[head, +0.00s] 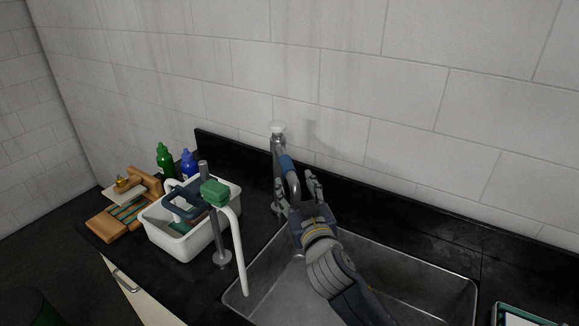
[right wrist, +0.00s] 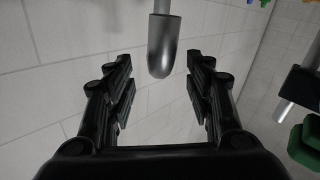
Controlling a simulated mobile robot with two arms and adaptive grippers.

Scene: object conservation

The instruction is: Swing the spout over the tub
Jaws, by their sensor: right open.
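The metal tap (head: 279,148) with a pale top stands at the back edge of the sink. Its spout (head: 293,183) has a blue sleeve (head: 286,163) and points toward the front, over the sink. My right gripper (head: 297,184) is open around the spout's end, one finger on each side. In the right wrist view the grey rounded spout tip (right wrist: 163,60) hangs between the open fingers (right wrist: 160,78), with gaps on both sides. The white tub (head: 183,246) stands on the counter left of the sink, with items in it. My left gripper is not in view.
A metal post (head: 221,235) with a green block (head: 215,193) and white hose (head: 238,250) stands between tub and sink. A dark blue frame (head: 184,201) reaches over the tub. Green (head: 164,160) and blue (head: 188,164) bottles and a wooden rack (head: 112,223) are beyond.

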